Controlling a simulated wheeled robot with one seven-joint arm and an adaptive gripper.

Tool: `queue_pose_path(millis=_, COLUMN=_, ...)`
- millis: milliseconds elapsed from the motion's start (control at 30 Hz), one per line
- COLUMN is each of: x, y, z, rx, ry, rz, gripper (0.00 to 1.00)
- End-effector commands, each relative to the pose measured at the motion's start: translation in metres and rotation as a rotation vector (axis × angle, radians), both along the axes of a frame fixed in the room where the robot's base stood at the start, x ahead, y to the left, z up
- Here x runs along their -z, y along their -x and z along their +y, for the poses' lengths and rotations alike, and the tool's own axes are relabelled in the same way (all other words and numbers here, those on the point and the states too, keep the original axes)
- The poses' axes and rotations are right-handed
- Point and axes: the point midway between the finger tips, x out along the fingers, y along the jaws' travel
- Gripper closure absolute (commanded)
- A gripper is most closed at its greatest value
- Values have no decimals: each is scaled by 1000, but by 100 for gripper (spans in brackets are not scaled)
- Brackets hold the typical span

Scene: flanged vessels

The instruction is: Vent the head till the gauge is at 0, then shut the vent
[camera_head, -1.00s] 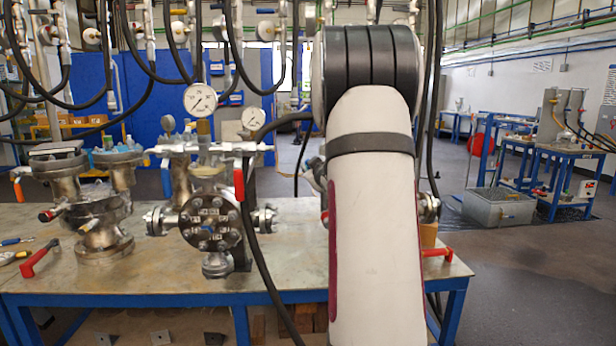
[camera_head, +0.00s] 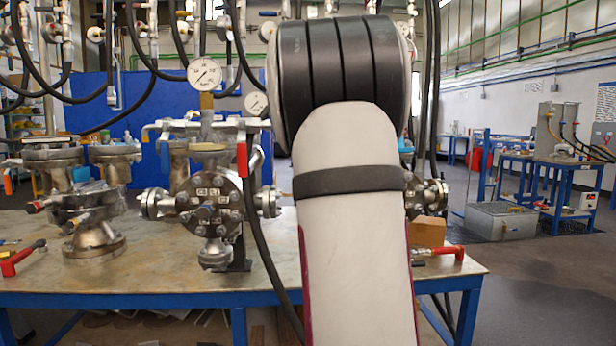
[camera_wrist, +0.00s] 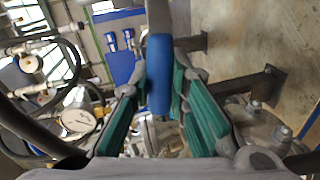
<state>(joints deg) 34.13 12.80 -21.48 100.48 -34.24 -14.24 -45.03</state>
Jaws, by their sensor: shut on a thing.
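In the wrist view, my gripper (camera_wrist: 160,92) has its teal-padded fingers closed around a blue handle (camera_wrist: 159,62). In the head view my arm hides my gripper and that handle. A round white gauge (camera_head: 205,74) stands above the middle flanged vessel (camera_head: 212,207); its dark needle points to the lower left, but the figures are too small to read surely. A second gauge (camera_head: 257,103) sits lower to its right, partly cut off by my arm. A gauge dial (camera_wrist: 78,120) also shows in the wrist view. A red lever (camera_head: 242,159) hangs in front of the middle vessel.
Another flanged vessel (camera_head: 85,205) stands at left on the steel-topped table (camera_head: 150,272). A red-handled tool (camera_head: 22,258) lies at its left. A cardboard box (camera_head: 428,233) and red handle (camera_head: 447,253) are at right. Black hoses (camera_head: 150,60) hang overhead.

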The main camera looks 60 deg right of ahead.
Motion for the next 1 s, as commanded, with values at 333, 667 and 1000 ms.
queue_pose_path(millis=333, x=12, y=-1, z=1, rx=-2, ry=84, rz=101, gripper=100)
queue_pose_path(millis=667, x=13, y=-1, z=0, rx=-1, ry=103, rz=124, gripper=100)
queue_pose_path(millis=1000, x=13, y=-1, z=0, rx=-1, ry=102, rz=124, gripper=68)
